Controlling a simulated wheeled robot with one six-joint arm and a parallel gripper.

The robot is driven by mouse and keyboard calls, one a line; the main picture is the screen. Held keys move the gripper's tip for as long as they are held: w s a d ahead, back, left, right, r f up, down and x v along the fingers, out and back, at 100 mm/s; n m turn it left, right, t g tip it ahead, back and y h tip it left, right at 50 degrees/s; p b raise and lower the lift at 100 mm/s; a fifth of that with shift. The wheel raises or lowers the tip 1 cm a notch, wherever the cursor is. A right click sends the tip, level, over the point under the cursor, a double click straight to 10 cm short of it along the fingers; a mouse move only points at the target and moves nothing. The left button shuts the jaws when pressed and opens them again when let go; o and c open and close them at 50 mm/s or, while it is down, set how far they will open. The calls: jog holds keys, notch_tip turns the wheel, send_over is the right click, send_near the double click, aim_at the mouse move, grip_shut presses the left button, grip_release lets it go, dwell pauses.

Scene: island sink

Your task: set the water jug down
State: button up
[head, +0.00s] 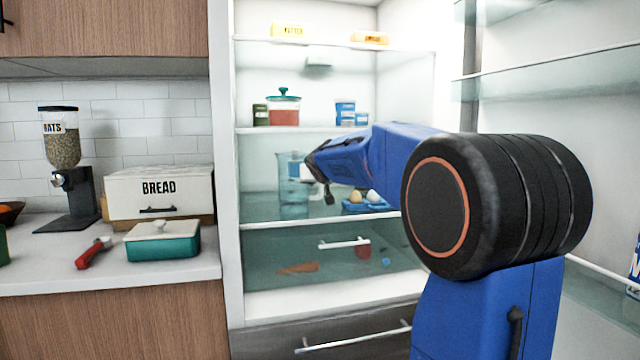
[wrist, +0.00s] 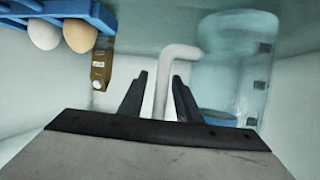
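The water jug (head: 293,192) is a clear bluish vessel on the middle fridge shelf, upright, its base at the shelf level. In the wrist view the jug (wrist: 232,60) is at the upper right, with its pale bent handle (wrist: 163,80) in the middle. My gripper (wrist: 160,78) has one dark finger on each side of the handle, with a narrow gap showing on both sides, so it looks open around it. In the head view my gripper (head: 322,180) is right of the jug, partly covering it.
A blue egg holder (head: 366,206) with eggs stands right of the jug; it is at the upper left in the wrist view, beside a small brown carton (wrist: 102,66). A red-filled jar (head: 284,112) and blue tubs (head: 345,113) stand on the shelf above. A drawer (head: 330,258) lies below.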

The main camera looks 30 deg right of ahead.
jog(key=shift+r, duration=0.1)
jog(key=shift+s+r, duration=0.1)
jog(key=shift+s, duration=0.05)
jog(key=v, duration=1.1)
jog(key=shift+s+a+r, duration=0.2)
jog(key=shift+s, duration=0.1)
jog(key=s+a+f+n+g+y, duration=0.1)
jog(key=s+a+f+g+y, duration=0.1)
jog(key=s+a+f, duration=0.4)
jog(key=s+a+f+n+g+y, duration=0.2)
jog(key=s+a+f, duration=0.4)
jog(key=s+f, duration=1.1)
jog(key=s+a+f+n+g+y, duration=0.2)
jog(key=s+a+f, duration=0.5)
jog(key=s+f, duration=0.4)
jog(key=s+g, duration=0.1)
jog(key=s, duration=0.3)
jog(key=shift+f, duration=0.15)
